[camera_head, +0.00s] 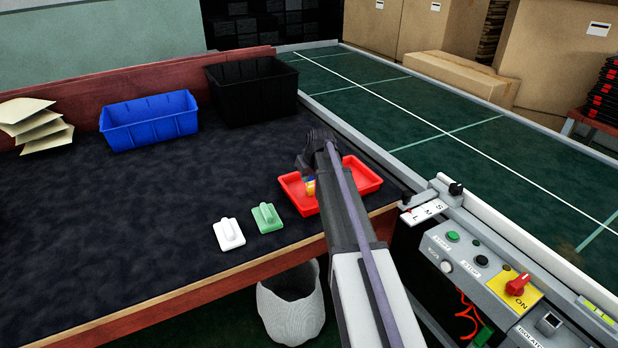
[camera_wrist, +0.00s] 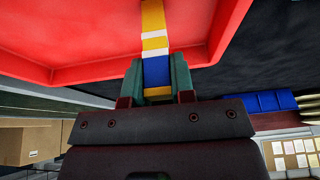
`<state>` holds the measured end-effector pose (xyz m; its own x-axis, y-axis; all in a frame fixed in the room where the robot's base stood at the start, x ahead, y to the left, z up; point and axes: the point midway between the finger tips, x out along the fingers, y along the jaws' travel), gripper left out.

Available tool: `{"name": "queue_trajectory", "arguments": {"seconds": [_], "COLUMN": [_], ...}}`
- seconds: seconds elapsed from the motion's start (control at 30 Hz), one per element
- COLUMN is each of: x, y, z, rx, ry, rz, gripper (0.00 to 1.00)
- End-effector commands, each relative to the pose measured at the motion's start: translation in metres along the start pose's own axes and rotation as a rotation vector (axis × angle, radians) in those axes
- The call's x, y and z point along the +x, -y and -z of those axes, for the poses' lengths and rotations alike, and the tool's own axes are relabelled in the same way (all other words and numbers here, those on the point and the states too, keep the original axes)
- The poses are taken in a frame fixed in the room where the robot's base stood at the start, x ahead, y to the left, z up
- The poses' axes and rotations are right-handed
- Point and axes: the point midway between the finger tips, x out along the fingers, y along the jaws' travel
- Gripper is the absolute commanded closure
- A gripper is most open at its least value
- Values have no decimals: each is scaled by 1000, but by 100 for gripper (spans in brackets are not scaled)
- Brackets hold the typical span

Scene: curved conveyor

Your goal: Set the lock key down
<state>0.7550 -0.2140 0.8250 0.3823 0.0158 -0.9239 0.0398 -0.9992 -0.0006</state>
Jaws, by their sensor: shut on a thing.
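My gripper (camera_head: 310,179) is over the red tray (camera_head: 365,181), which lies on the dark table top near its front right corner. In the wrist view my gripper (camera_wrist: 157,82) is shut on a narrow piece with yellow, white and blue bands, seemingly the lock key (camera_wrist: 155,42). Its blue end is between the green fingertips, and its yellow part reaches away over the red tray (camera_wrist: 60,40). In the head view a small yellow bit of the key (camera_head: 310,188) shows below the gripper. Whether the key touches the tray floor I cannot tell.
Green (camera_head: 267,217) and white (camera_head: 229,234) handled blocks lie left of the tray. A blue bin (camera_head: 150,120) and a black bin (camera_head: 252,90) stand at the back. A control panel (camera_head: 480,262) with a red switch is at right, beside the green conveyor (camera_head: 440,125). The table's left middle is clear.

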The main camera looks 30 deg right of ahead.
Motion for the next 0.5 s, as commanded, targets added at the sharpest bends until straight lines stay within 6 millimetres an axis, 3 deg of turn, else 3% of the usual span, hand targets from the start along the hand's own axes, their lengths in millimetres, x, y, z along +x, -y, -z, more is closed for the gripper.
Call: {"name": "queue_trajectory", "arguments": {"seconds": [0.03,0.07,0.1,0.3,0.5], "x": [3,2,2,2,2], "y": [0,0,0,0,0], "z": [-1,-1,-1,-1,-1], "rx": [0,0,0,0,0], "ry": [0,0,0,0,0], "rz": [0,0,0,0,0], "gripper": [100,75,71,52,51]}}
